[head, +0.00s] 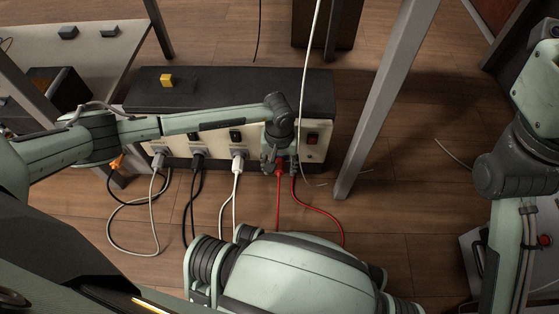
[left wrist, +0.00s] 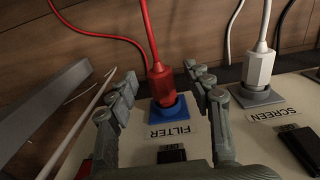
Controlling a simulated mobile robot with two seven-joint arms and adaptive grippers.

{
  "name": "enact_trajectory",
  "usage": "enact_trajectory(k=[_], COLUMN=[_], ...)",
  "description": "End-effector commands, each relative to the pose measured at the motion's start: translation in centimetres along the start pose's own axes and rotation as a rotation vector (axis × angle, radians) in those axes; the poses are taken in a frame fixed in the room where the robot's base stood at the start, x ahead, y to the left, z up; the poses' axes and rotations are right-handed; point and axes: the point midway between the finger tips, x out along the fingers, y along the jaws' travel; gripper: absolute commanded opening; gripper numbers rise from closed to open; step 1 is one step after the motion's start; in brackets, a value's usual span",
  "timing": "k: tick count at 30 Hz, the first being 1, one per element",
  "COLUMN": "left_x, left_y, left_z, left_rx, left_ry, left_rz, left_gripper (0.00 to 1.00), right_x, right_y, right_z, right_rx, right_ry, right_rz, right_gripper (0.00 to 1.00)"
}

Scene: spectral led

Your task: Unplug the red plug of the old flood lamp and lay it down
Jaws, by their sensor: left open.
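The red plug (left wrist: 161,85) sits in a blue socket (left wrist: 167,110) above the label FILTER, with its red cord running up in the left wrist view. My left gripper (left wrist: 165,84) is open, its fingers on either side of the plug, with a visible gap on the left side; the gap on the right is small. In the head view the left gripper (head: 280,164) reaches down at the front of the power box (head: 313,153), and the red plug (head: 279,172) shows just below it. My right arm is at the right edge; its gripper is out of view.
A white plug (head: 237,160) is in the neighbouring socket, labelled SCREEN in the left wrist view. Grey (head: 159,157) and black (head: 197,160) plugs are further left. A yellow block (head: 166,80) lies on the box top. A metal table leg (head: 385,100) stands to the right.

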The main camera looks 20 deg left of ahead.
Motion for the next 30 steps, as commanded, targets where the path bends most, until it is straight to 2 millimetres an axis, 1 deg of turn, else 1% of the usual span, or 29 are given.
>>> enact_trajectory(k=[1, 3, 11, 12, 24, 25, 26, 30], left_x=[0.52, 0.81, 0.89, 0.88, 0.86, 0.85, 0.85, 0.85], left_y=[0.0, -0.03, -0.03, -0.03, -0.02, -0.03, -0.03, -0.03], left_z=[0.05, 0.04, 0.02, 0.02, 0.01, 0.0, 0.01, 0.0], left_rx=[-0.001, 0.0, 0.0, 0.0, 0.0, 0.0, 0.0, 0.0], left_ry=[-0.001, -0.001, 0.0, 0.0, 0.0, 0.0, 0.0, 0.0], left_rz=[0.0, 0.0, 0.0, 0.0, 0.0, 0.0, 0.0, 0.0], left_gripper=[0.51, 0.51, 0.51, 0.5, 0.0, 0.0, 0.22, 0.04], right_x=[-0.04, 0.04, 0.1, 0.1, 0.1, 0.1, 0.1, 0.1], right_y=[-0.04, -0.05, -0.04, -0.04, -0.05, -0.05, -0.05, -0.05], right_z=[-0.01, 0.01, 0.07, 0.07, 0.02, 0.02, 0.02, 0.01], right_rx=[-0.001, -0.002, -0.003, -0.003, -0.003, -0.003, -0.004, -0.003], right_ry=[0.004, 0.005, 0.003, 0.003, 0.004, 0.004, 0.005, 0.005], right_rz=[-0.004, -0.007, -0.009, -0.009, -0.009, -0.009, -0.009, -0.009], right_gripper=[0.0, 0.0, 0.0, 0.0, 0.0, 0.0, 0.0, 0.0])
